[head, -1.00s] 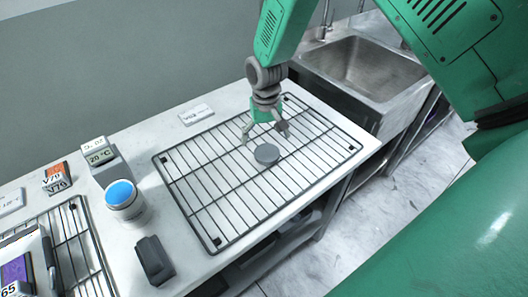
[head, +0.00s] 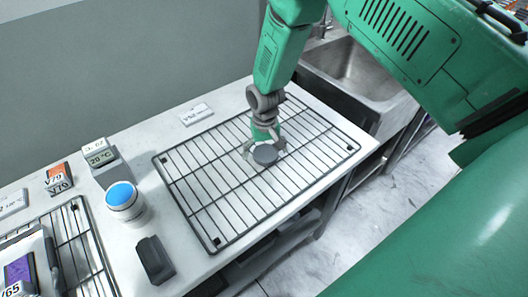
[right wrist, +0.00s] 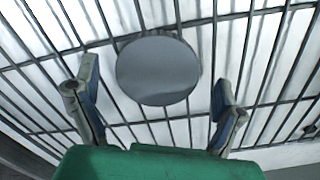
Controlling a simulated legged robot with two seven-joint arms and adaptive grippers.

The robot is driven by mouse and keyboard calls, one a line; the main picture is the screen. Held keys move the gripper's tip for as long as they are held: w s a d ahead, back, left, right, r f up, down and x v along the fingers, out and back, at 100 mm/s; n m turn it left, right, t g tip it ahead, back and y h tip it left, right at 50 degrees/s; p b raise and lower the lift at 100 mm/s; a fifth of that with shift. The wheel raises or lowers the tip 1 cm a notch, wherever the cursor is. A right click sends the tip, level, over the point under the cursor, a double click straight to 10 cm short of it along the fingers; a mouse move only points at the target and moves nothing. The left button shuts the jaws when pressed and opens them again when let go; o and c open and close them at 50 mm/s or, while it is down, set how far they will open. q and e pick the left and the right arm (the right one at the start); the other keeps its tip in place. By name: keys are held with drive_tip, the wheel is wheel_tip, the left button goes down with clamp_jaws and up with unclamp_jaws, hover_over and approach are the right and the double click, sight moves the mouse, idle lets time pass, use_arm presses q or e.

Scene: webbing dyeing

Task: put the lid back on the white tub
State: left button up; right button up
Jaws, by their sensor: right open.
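A round grey lid (head: 265,154) lies flat on the wire rack (head: 200,231). It also shows in the right wrist view (right wrist: 157,72). The white tub (head: 126,207) stands on the table left of the rack, with bright blue showing at its round top. My right gripper (head: 263,146) is open and low over the rack at the lid. In the right wrist view its fingers (right wrist: 154,88) are spread on either side of the lid, with gaps between them and its edge. My left gripper is out of view.
A dark block (head: 154,260) sits in front of the tub. A small display reading in °C (head: 100,157) and an orange-black label (head: 58,178) stand behind it. A second rack (head: 82,245) is at the left. A sink (head: 358,75) lies beyond the table's right end.

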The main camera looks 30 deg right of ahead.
sight(266, 152)
drive_tip(key=shift+d, duration=0.3)
drive_tip(key=shift+c, duration=0.5)
drive_tip(key=c, duration=0.7)
drive_tip(key=shift+a, duration=0.15)
drive_tip(key=shift+c, duration=1.1)
drive_tip(key=shift+a, duration=0.15)
drive_tip(key=shift+r, duration=0.1)
drive_tip(key=r, duration=0.4)
drive_tip(key=r+b, duration=0.1)
drive_tip(key=r, duration=0.3)
drive_tip(key=shift+d+r, duration=0.2)
drive_tip(key=shift+r, duration=0.15)
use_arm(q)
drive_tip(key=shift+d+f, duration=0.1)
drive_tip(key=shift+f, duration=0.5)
use_arm(e)
drive_tip(key=shift+a+r, duration=0.15)
drive_tip(key=shift+r, duration=0.4)
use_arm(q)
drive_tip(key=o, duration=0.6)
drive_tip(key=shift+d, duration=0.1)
